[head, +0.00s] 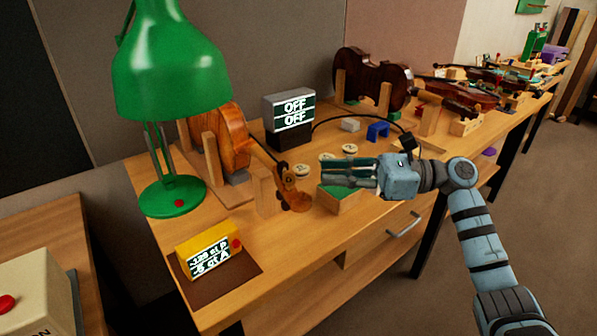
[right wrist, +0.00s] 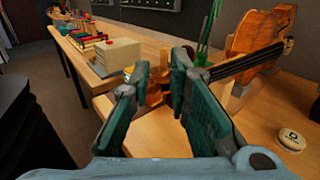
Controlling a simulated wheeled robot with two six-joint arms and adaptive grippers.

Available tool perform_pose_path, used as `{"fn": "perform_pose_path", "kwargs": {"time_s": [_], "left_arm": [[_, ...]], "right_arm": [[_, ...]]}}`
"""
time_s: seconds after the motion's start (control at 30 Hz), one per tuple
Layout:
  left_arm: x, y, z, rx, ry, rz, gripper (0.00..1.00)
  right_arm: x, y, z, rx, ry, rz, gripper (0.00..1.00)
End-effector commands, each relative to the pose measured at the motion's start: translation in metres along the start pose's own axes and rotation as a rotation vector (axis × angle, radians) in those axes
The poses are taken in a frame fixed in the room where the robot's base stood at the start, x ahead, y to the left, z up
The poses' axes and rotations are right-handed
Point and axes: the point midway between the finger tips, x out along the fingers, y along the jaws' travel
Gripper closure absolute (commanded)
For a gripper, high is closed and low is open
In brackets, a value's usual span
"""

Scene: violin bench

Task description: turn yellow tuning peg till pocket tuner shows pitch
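The violin (head: 226,142) rests in a wooden cradle, its neck running to a brown scroll and pegbox (head: 293,199) at the bench front. It also shows in the right wrist view (right wrist: 262,35). The yellow pocket tuner (head: 208,250) has two lit lines, which seem to read about -120 ct D and -5 ct A. My right gripper (head: 352,174) points left at the scroll. In the right wrist view its fingers (right wrist: 155,92) stand apart, with the scroll visible beyond or between their tips. I cannot single out the yellow peg or tell any contact. My left gripper is out of view.
A green lamp (head: 165,75) stands left of the violin. A dark display (head: 290,112) reads OFF twice. A green-topped wooden block (head: 338,198) lies under my right gripper. Round labelled discs (head: 349,149) and a blue block (head: 378,130) lie behind it.

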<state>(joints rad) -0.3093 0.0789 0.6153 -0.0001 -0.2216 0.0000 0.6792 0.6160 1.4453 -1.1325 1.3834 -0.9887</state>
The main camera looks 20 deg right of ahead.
Motion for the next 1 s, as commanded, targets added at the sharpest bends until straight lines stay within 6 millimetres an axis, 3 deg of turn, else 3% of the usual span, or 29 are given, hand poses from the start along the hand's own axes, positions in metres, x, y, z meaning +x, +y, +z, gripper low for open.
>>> {"fn": "perform_pose_path", "kwargs": {"time_s": [0.1, 0.3, 0.67, 0.77, 1.0], "left_arm": [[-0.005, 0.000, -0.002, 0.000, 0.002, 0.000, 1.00], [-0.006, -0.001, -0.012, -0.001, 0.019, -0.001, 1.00], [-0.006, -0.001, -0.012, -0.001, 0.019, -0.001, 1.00], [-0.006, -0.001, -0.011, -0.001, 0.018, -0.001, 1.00], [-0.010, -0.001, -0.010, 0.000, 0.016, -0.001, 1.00]], "right_arm": [[0.032, 0.001, 0.003, 0.000, -0.005, 0.002, 0.83], [0.062, 0.000, 0.001, 0.003, -0.004, -0.004, 0.83], [0.068, -0.001, 0.000, 0.005, -0.003, -0.007, 0.83], [0.068, -0.001, 0.000, 0.005, -0.003, -0.006, 0.99], [0.068, 0.000, 0.000, 0.006, 0.000, -0.032, 1.00]]}}
